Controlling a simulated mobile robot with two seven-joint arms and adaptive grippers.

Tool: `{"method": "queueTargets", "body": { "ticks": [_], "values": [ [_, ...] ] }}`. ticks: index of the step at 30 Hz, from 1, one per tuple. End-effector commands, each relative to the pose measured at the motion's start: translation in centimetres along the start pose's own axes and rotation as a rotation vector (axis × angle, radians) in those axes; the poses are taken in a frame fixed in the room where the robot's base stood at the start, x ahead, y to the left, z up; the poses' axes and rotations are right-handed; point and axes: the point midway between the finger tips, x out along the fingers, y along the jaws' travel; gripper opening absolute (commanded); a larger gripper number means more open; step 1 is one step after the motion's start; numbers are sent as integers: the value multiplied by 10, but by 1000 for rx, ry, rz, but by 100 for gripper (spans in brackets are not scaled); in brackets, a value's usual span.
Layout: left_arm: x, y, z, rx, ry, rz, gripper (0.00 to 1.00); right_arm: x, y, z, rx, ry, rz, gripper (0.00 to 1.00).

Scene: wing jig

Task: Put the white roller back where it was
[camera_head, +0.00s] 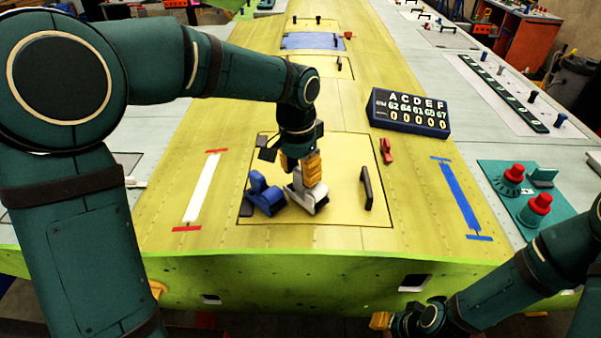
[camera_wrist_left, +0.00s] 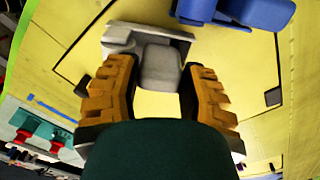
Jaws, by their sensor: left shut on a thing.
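The white roller (camera_head: 307,199) is on or just above the yellow panel in the head view, right beside the blue roller (camera_head: 264,196). My left gripper (camera_head: 304,175) points down with its yellow fingers shut on the white roller's grey-white body. In the left wrist view the white roller (camera_wrist_left: 157,62) sits between the two fingers, and the blue roller (camera_wrist_left: 240,10) is at the top edge. I cannot tell whether the white roller touches the panel. My right gripper (camera_head: 381,320) shows only partly at the bottom edge, and its opening is unclear.
A white strip (camera_head: 203,190) between red marks lies left of the panel, and a blue strip (camera_head: 461,198) lies right. A black handle (camera_head: 366,188) stands on the panel. A red clip (camera_head: 386,151), a dark display box (camera_head: 410,113) and a teal tray with red knobs (camera_head: 525,215) are farther right.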

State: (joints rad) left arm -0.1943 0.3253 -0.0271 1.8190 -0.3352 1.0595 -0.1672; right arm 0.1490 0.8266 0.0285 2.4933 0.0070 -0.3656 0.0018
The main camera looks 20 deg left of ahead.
Motion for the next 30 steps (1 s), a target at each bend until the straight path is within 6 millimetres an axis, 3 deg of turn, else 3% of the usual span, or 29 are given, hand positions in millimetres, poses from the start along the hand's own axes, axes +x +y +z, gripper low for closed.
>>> {"method": "queueTargets", "body": {
  "ticks": [12, 13, 15, 25, 30],
  "values": [
    [9, -1, 0, -1, 2, 0, 4, 3, 1, 0, 0, 0, 1, 47],
    [9, -1, 0, -1, 1, 0, 53, 3, 1, 0, 0, 0, 1, 47],
    [9, -1, 0, -1, 1, 0, 70, 2, 1, 0, 0, 0, 1, 47],
    [7, 0, 0, -1, 1, 0, 70, 1, 0, 0, 0, 0, 0, 47],
    [-10, 0, 0, -1, 4, -1, 70, -1, 0, 0, 0, 0, 0, 47]
  ]
}}
